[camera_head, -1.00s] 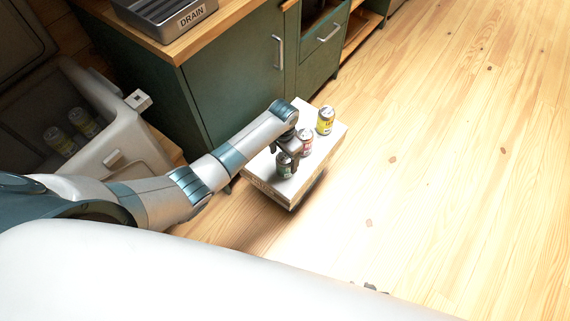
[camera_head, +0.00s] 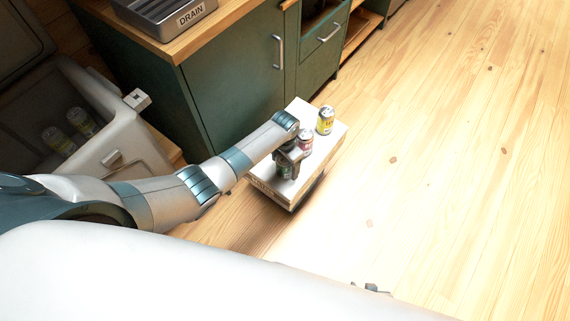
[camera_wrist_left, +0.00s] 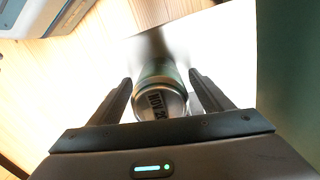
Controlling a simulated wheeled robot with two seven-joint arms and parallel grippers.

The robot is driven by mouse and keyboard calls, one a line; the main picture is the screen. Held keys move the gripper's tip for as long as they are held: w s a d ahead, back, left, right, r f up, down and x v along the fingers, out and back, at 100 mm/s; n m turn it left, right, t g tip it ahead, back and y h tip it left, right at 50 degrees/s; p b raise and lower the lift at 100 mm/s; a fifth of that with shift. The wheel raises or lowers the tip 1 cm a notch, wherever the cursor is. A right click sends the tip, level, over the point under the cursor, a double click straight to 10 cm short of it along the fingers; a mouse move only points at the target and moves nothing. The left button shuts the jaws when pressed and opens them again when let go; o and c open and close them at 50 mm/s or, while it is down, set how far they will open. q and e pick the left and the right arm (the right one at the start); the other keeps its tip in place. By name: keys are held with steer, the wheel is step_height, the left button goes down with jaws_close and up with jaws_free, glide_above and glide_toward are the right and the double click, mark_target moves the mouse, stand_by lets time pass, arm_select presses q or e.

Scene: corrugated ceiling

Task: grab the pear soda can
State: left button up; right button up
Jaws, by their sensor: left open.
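A green can (camera_wrist_left: 160,92) with a silver end printed "NOV 2" stands between the two fingers of my left gripper (camera_wrist_left: 160,78) in the left wrist view. The fingers are apart on either side of it, with small gaps showing. In the head view my left gripper (camera_head: 288,163) is over this can (camera_head: 285,171) at the near end of a white box (camera_head: 322,152), hiding much of it. I cannot read a flavour on the can. Only dark tips of my right gripper (camera_head: 370,288) show at the bottom, beyond my white body.
A pink-red can (camera_head: 305,141) stands just behind my left gripper, and a yellow can (camera_head: 325,120) farther along the box. An open cooler (camera_head: 125,150) with cans (camera_head: 82,121) is at left. Green cabinets (camera_head: 235,80) stand behind the box. The wooden floor at right is clear.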

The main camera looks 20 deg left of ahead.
arm_select(q)
steer(key=c, duration=1.4)
arm_select(e)
steer(key=shift+d+f, duration=0.1)
steer(key=shift+d, duration=0.4)
arm_select(q)
steer(key=shift+r, duration=0.45)
steer(key=d+r, duration=0.3)
steer(key=d, duration=0.1)
steer(key=d+r, duration=0.7)
steer(key=shift+s+d, duration=0.35)
arm_select(e)
steer(key=shift+w+a+r, duration=0.2)
steer(key=shift+a, duration=0.05)
steer(key=shift+s+a, duration=0.1)
steer(key=shift+a, duration=0.05)
